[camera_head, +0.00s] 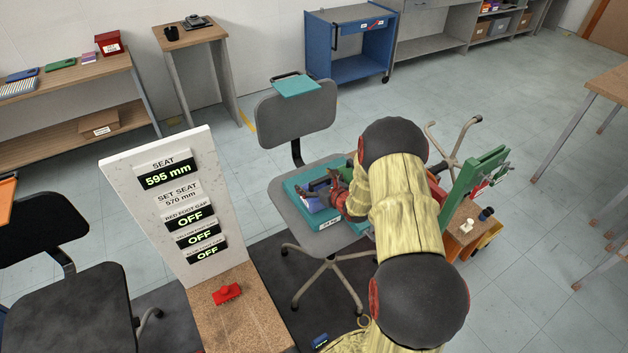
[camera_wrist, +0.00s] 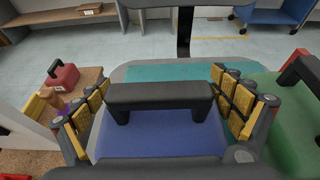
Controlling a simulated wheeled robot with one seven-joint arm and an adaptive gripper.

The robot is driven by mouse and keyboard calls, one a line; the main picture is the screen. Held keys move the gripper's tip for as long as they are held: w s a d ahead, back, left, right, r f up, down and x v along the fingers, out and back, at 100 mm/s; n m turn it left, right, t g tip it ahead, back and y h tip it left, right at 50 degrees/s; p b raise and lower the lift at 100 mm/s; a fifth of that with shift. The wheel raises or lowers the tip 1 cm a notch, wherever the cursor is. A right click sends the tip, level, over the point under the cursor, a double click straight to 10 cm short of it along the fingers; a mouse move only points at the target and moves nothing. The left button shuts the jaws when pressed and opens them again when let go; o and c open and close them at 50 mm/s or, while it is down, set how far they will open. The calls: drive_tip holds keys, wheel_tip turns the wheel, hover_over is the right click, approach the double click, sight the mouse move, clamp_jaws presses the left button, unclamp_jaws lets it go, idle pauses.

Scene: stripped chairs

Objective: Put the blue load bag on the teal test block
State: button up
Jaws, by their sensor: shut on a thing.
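The blue load bag (camera_wrist: 165,137) with its black handle (camera_wrist: 160,95) lies between the fingers of my gripper (camera_wrist: 165,105) in the wrist view. The fingers close on the handle from both sides. The teal test block (camera_head: 305,192) lies on the seat of the grey chair (camera_head: 279,200). The bag shows in the head view (camera_head: 317,188) over the block, partly hidden by my gripper (camera_head: 343,190). In the wrist view the teal block (camera_wrist: 150,73) shows behind the bag. I cannot tell whether the bag's underside touches it.
A display panel (camera_head: 140,215) with a red-handled piece (camera_head: 227,294) on its base stands left of the chair. A green upright frame (camera_head: 477,172) stands to the right. A green object (camera_wrist: 285,115) is close by the right fingers. The chair's backrest (camera_head: 295,110) rises behind.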

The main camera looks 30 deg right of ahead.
drive_tip(key=shift+w+d+r, duration=0.1)
drive_tip(key=shift+w+r, duration=0.05)
drive_tip(key=shift+r, duration=0.15)
drive_tip(key=o, duration=1.8)
drive_tip(key=shift+s+f, duration=0.2)
drive_tip(key=shift+f, duration=0.1)
drive_tip(key=shift+c, duration=0.2)
